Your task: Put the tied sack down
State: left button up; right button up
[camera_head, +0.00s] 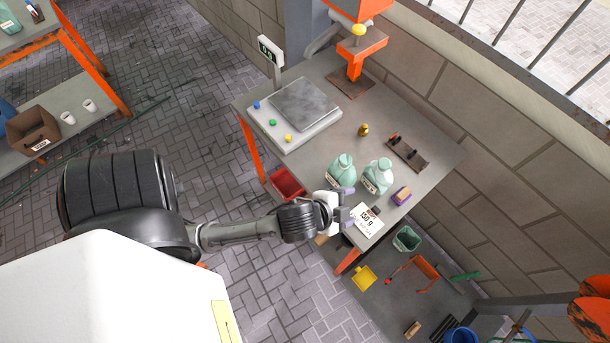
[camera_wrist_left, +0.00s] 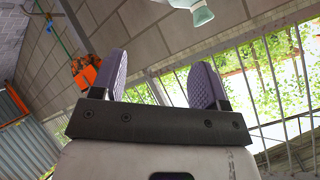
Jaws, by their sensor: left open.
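Two pale teal, rounded things with narrow necks and white labels stand side by side on the grey table, a left one (camera_head: 342,168) and a right one (camera_head: 379,174); they look like tied sacks. My left gripper (camera_head: 350,203) is open at the table's near edge, just in front of them and apart from them. In the left wrist view, its purple fingers (camera_wrist_left: 161,82) stand wide apart with nothing between them. A flared teal neck (camera_wrist_left: 203,16) shows beyond them at the top edge. My right gripper is not in view.
A white card marked 150 g (camera_head: 366,219) lies beside my left gripper, near a purple and tan block (camera_head: 401,196). A scale (camera_head: 304,104) fills the table's left part. A red bin (camera_head: 287,184) is below the edge.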

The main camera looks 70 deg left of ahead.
pick_arm(q)
jog(key=s+f+n+g, duration=0.1)
jog(key=s+g, duration=0.1)
jog(key=s, duration=0.2)
jog(key=s+f+n+g+h, duration=0.1)
jog(key=s+f+n+g, duration=0.1)
jog(key=s, duration=0.3)
jog(key=s+f+n+g, duration=0.2)
jog(key=s+g, duration=0.1)
jog(key=s, duration=0.2)
jog(key=shift+d+f+h, duration=0.25)
jog(key=shift+d+h, duration=0.05)
